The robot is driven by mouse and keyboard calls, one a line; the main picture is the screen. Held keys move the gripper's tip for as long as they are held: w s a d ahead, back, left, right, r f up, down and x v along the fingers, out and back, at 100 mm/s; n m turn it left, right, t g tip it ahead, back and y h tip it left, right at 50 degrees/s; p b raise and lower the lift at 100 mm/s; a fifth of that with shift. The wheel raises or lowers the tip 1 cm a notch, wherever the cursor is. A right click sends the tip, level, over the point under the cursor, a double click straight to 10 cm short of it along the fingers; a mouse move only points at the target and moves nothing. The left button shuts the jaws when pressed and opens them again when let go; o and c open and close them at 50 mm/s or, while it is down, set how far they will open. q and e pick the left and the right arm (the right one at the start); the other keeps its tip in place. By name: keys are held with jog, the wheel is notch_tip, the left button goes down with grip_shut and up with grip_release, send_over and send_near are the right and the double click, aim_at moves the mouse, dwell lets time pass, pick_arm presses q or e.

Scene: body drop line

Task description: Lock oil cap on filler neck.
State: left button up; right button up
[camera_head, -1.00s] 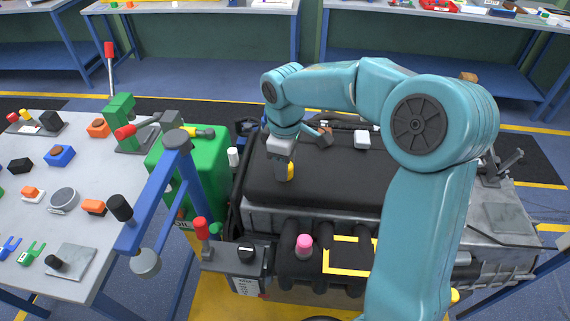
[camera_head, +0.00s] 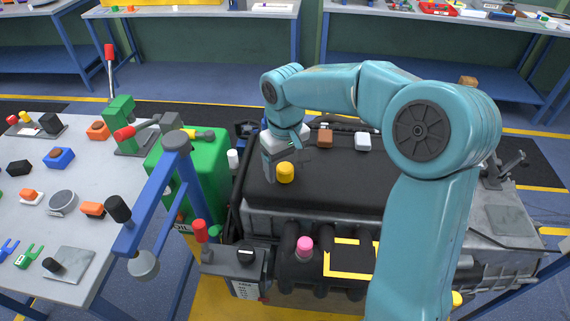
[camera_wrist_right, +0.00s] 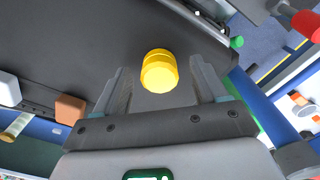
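The yellow oil cap (camera_head: 285,173) sits upright on the black engine cover (camera_head: 335,185); the filler neck beneath it is hidden. My right gripper (camera_head: 280,160) is at the cap's far left side in the head view. In the right wrist view, its two fingers are spread wide, with the yellow cap (camera_wrist_right: 160,71) between and slightly beyond their tips. There are visible gaps on both sides of the cap, so the gripper is open and empty. My left gripper is in neither view.
A green container (camera_head: 200,165) and a blue frame (camera_head: 150,205) are to the left. A pink-topped cap (camera_head: 305,244) is in front. The cover's right part is partly hidden by my arm.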

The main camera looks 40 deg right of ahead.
aim_at(285, 167)
notch_tip(285, 167, up, 16)
jog(key=shift+r, duration=0.15)
dwell(0.3)
jog(key=shift+a, duration=0.1)
